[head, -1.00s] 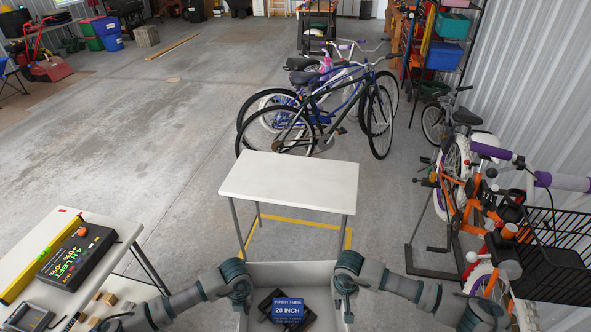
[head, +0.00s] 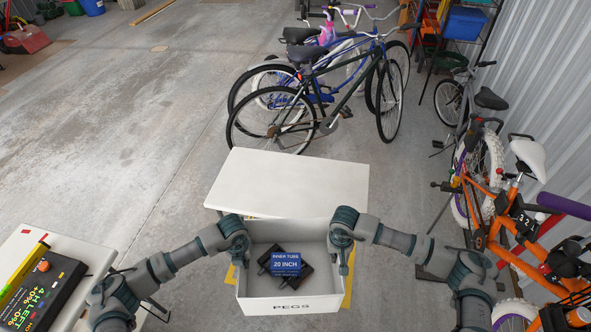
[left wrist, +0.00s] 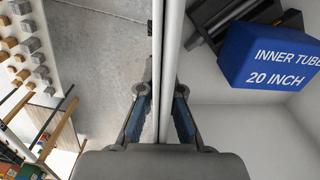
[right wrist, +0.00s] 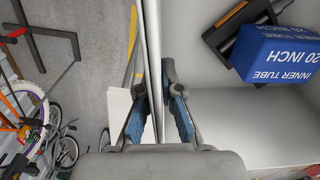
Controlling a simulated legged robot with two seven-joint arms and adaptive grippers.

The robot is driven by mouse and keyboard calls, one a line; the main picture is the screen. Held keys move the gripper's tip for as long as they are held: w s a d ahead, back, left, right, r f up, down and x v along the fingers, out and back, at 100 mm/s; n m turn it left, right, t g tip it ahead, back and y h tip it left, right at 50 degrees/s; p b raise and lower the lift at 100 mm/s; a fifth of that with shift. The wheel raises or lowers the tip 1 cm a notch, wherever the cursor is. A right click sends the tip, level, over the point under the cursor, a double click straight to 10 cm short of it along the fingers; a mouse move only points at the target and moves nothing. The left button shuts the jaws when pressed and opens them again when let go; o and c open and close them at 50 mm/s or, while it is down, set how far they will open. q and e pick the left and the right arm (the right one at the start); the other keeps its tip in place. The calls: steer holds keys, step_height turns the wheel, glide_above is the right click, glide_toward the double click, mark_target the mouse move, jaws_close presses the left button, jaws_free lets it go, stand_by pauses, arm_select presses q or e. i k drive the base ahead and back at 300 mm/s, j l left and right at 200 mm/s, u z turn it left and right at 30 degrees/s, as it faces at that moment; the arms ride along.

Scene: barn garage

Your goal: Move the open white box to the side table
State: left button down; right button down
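The open white box (head: 290,304), marked "PEGS" on its near side, is held in the air in front of the white side table (head: 290,182). Inside it lie a blue "INNER TUBE 20 INCH" box (head: 286,264) and a dark item under it. My left gripper (head: 236,246) is shut on the box's left wall; the left wrist view shows the wall (left wrist: 168,80) between the fingers. My right gripper (head: 342,246) is shut on the right wall, which also shows between the fingers in the right wrist view (right wrist: 152,70). The box looks about level and overlaps the table's near edge in the head view.
Several bicycles (head: 320,100) stand behind the side table. An orange bicycle (head: 500,220) is at the right. Another white table (head: 60,250) with a dark display box (head: 38,295) is at the left. Yellow floor marking (head: 347,290) shows beside the box.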

mark_target(283, 185)
steer(key=i, duration=1.6)
